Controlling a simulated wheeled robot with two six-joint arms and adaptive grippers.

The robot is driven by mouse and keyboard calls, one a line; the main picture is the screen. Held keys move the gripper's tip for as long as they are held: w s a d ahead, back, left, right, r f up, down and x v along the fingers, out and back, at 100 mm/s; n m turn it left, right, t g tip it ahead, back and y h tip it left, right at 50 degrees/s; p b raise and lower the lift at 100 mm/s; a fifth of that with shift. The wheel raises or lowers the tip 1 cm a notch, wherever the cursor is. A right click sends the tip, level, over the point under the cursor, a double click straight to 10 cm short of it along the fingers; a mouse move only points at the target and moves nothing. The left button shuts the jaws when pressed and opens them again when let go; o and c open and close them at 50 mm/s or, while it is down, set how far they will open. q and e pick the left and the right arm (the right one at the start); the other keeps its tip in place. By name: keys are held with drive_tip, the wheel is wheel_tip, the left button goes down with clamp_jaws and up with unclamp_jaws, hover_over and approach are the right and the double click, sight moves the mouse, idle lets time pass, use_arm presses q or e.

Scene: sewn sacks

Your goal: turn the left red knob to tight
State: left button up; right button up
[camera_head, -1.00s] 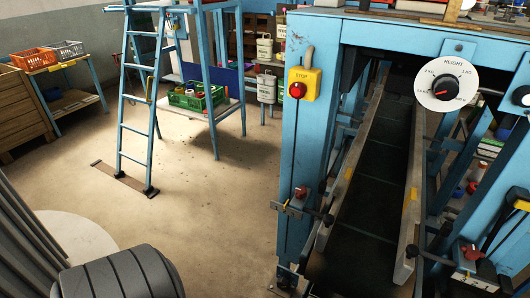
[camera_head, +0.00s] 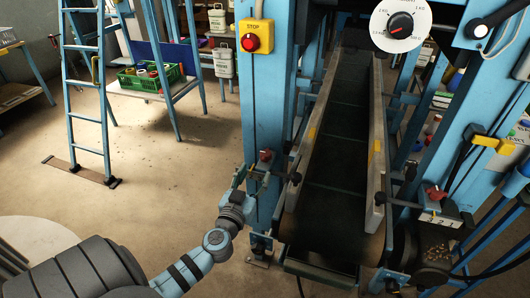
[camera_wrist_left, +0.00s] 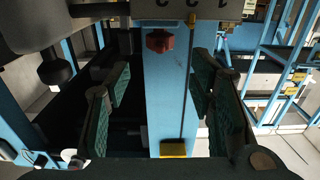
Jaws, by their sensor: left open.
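The left red knob (camera_head: 265,155) sits on a small bracket low on the blue machine post, left of the conveyor. In the left wrist view the knob (camera_wrist_left: 160,40) shows below a numbered plate (camera_wrist_left: 195,10), ahead of the fingers and between their lines. My left gripper (camera_head: 248,177) is at the post, close to the knob, with its fingers pointing at it. In the left wrist view my left gripper (camera_wrist_left: 160,82) is open, its green-padded fingers wide apart with nothing between them. My right gripper is not in view.
A second red knob (camera_head: 437,192) is right of the dark conveyor belt (camera_head: 335,130). A yellow stop box (camera_head: 255,37) is higher on the post. A black ball handle (camera_head: 295,178) stands close right of the left knob.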

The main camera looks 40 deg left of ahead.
sight(264, 158)
use_arm(q)
drive_tip(key=x, duration=1.1)
drive_tip(key=shift+w, duration=0.1)
drive_tip(key=shift+c, duration=0.6)
